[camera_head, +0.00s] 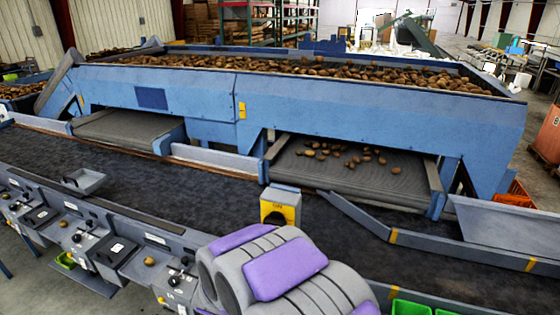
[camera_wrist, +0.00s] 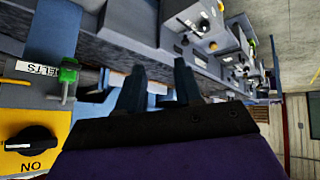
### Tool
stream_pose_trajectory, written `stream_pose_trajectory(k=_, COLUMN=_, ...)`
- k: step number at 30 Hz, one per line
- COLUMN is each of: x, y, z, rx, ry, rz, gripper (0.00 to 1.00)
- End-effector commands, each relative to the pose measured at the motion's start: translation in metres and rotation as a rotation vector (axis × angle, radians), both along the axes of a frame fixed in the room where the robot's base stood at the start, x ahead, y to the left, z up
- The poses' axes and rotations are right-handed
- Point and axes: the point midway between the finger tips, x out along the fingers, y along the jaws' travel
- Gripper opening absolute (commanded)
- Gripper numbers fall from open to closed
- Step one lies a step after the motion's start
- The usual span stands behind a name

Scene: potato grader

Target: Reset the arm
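My arm (camera_head: 285,270), grey with purple panels, shows at the bottom middle of the head view, low in front of the conveyor belt. Its gripper end cannot be made out there. In the wrist view my gripper (camera_wrist: 158,85) shows two dark fingers standing apart with a gap between them. Nothing is held between them. The purple and black wrist body fills the bottom of that view.
A yellow switch box (camera_head: 281,206) stands beyond my arm; a yellow switch with a black knob (camera_wrist: 32,140) is close at left in the wrist view. Control panels (camera_head: 100,240) line the left. The blue grader (camera_head: 300,100) holds many potatoes. Green bins (camera_head: 410,308) sit at bottom right.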

Motion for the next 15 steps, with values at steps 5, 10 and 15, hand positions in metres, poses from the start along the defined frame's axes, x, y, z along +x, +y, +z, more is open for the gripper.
stream_pose_trajectory(k=5, x=-0.023, y=-0.03, z=0.028, rx=0.113, ry=0.139, rz=-0.002, gripper=0.35)
stream_pose_trajectory(k=10, x=-0.06, y=-0.068, z=0.048, rx=0.163, ry=0.282, rz=-0.019, gripper=0.35)
stream_pose_trajectory(k=15, x=-0.109, y=-0.12, z=0.06, rx=0.158, ry=0.428, rz=-0.07, gripper=0.35)
